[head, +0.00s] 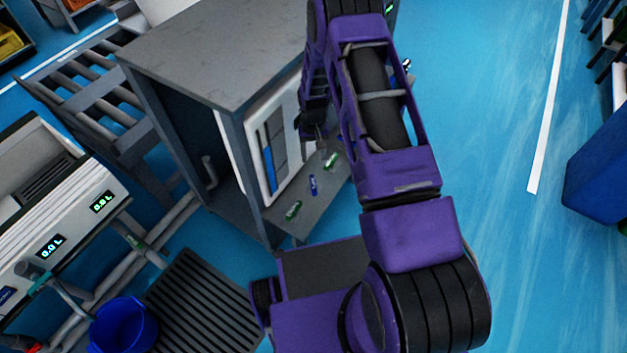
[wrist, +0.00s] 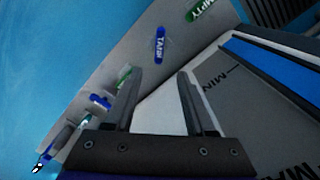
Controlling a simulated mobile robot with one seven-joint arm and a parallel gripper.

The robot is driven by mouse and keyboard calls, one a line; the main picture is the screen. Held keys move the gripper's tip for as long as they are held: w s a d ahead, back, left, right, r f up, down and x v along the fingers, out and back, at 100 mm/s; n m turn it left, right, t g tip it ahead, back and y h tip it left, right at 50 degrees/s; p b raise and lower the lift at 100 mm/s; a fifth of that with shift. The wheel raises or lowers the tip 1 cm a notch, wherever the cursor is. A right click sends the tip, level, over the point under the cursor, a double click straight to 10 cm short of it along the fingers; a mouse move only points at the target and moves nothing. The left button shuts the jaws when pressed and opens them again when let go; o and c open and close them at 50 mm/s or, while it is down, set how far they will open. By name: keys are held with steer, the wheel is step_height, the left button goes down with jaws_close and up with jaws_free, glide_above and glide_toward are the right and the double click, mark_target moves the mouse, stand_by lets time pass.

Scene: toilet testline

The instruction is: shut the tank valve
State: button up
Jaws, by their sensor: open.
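My gripper (wrist: 160,72) is open, with nothing between its two fingers. In the head view my gripper (head: 321,140) is partly hidden by my arm, beside the front panel of the grey cabinet. A blue label reading TANK (wrist: 159,45) lies on the grey shelf beyond the fingertips; a blue label also shows in the head view (head: 313,185). A small blue valve handle (wrist: 101,102) is left of the left finger, apart from it. I cannot tell for certain that it is the tank valve. A green handle (wrist: 124,74) is close by the left finger, partly hidden.
A green EMPTY label (wrist: 203,10) is on the shelf. The white gauge panel (head: 268,145) with a blue level strip stands close to my gripper. The grey cabinet (head: 215,50) blocks the left. A blue bucket (head: 123,325) is at lower left.

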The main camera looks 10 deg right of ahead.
mark_target(313, 183)
step_height(313, 183, down, 15)
steer(key=shift+r+b, duration=0.1)
steer(key=shift+b, duration=1)
jaws_close()
